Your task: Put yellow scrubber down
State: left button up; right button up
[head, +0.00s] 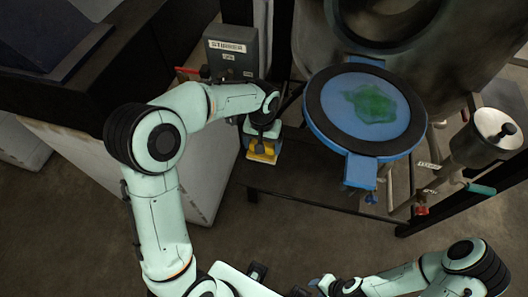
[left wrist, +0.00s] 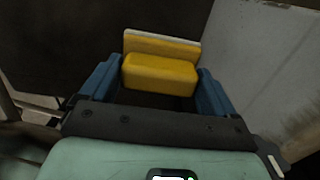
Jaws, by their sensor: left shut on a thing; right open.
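The yellow scrubber (head: 264,154) hangs at the end of my left arm in the head view, near the middle. My left gripper (head: 262,143) is shut on it. In the left wrist view the scrubber (left wrist: 160,74) is a yellow block with a pale-edged plate behind it. It sits between the two blue fingers of the left gripper (left wrist: 158,88). No supporting surface is seen touching it. My right gripper (head: 322,284) is at the bottom edge of the head view, open and partly cut off; its fingertips show only small.
A round blue cover (head: 315,118) with a black ring and a green patch stands right of the left gripper. A grey labelled box (head: 231,50) is behind it. A metal canister (head: 490,140) is at the right. Bare floor (head: 300,235) shows below.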

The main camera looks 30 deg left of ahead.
pick_arm(q)
jog(key=shift+w+f, duration=0.1)
jog(key=shift+f, duration=2.5)
pick_arm(e)
jog(key=shift+f, duration=0.15)
pick_arm(q)
jog(key=shift+f, duration=0.1)
pick_arm(e)
jog(key=shift+f, duration=0.1)
pick_arm(q)
jog(key=shift+f+b, duration=0.15)
jog(key=shift+b, duration=0.15)
jog(key=o, duration=0.7)
jog(key=shift+c, duration=0.2)
jog(key=shift+r, duration=0.2)
notch_tip(320, 180, up, 12)
jog(key=shift+r+p, duration=0.1)
jog(key=shift+p, duration=0.6)
pick_arm(e)
jog(key=shift+w+r, duration=0.4)
jog(key=shift+r, duration=0.35)
